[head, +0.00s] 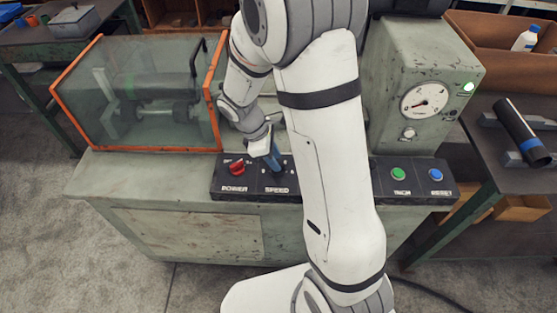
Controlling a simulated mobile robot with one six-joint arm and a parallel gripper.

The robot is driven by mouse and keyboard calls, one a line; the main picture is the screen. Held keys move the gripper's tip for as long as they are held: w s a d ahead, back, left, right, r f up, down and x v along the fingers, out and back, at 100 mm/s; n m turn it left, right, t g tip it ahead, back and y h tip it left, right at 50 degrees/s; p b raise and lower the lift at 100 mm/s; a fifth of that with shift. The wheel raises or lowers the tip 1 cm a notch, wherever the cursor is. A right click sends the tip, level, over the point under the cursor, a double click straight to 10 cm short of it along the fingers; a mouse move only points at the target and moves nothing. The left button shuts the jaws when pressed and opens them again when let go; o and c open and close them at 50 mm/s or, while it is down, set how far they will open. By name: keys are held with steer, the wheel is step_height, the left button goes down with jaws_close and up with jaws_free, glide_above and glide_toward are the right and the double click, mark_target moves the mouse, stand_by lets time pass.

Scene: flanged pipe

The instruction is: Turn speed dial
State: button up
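The control panel (232,192) is a dark strip along the machine's front top edge. The speed dial's place is marked by the label SPEED (277,191), and the dial itself is mostly hidden by my gripper. My gripper (275,168) points down at the SPEED section, with its blue fingers at or just above the dial. Whether the fingers touch or grip the dial cannot be seen. A red power knob (237,168) is just left of my gripper. A green button (398,174) and a blue reset button (436,175) are on the panel's right part.
A clear guard box with an orange frame (215,85) stands at the left on the machine (130,170). A dark pipe (518,130) lies on the right side table.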

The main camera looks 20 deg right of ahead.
steer(key=shift+x, duration=1.05)
steer(key=shift+c, duration=0.2)
jaws_close()
steer(key=shift+d, duration=0.1)
